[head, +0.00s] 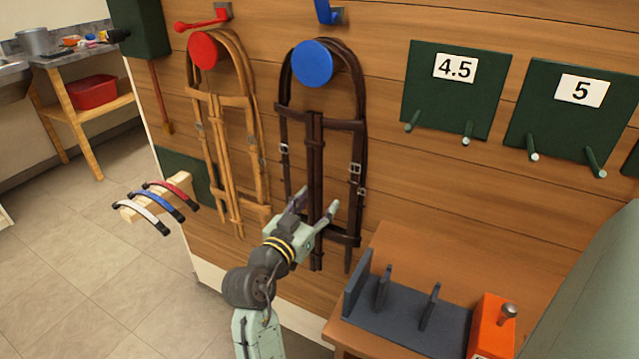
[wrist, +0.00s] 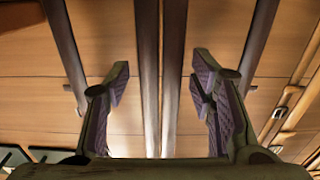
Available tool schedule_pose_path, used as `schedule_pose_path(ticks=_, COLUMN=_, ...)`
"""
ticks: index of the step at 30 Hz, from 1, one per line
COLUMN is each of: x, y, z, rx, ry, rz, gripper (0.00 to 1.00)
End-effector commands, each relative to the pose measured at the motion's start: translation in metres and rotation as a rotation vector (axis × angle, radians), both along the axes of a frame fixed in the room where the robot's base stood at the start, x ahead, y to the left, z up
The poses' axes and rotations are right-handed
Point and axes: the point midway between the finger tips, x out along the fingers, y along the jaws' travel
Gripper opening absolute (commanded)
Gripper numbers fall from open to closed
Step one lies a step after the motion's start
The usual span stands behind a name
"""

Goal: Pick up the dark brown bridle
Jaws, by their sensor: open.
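The dark brown bridle (head: 316,130) hangs on the wooden wall from a round blue holder (head: 312,63). Its straps reach down behind my gripper (head: 313,204), which is in front of the bridle's lower part. My gripper is open and empty. In the wrist view, two dark straps of the bridle (wrist: 160,60) run lengthwise through the middle, between the two fingers of my gripper (wrist: 160,90). Neither finger visibly touches them. A light tan bridle (head: 221,130) hangs to the left from a round red holder (head: 204,50).
Green boards marked 4.5 (head: 450,95) and 5 (head: 570,115) carry pegs at right. Below stands a wooden bench (head: 420,250) with a grey slotted rack (head: 400,320) and an orange block (head: 492,325). A wooden bar with coloured handles (head: 160,200) juts out at left.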

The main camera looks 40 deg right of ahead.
Motion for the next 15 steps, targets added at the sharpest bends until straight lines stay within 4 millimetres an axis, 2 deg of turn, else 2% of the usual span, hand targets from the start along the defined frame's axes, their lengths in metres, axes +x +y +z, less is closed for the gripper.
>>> schedule_pose_path(ticks=7, x=0.0011, y=-0.0021, z=-0.0007, rx=0.0, ry=0.0, rz=0.0, gripper=0.5)
schedule_pose_path(ticks=15, x=0.001, y=-0.002, z=-0.0005, rx=0.0, ry=0.0, rz=0.0, gripper=0.33)
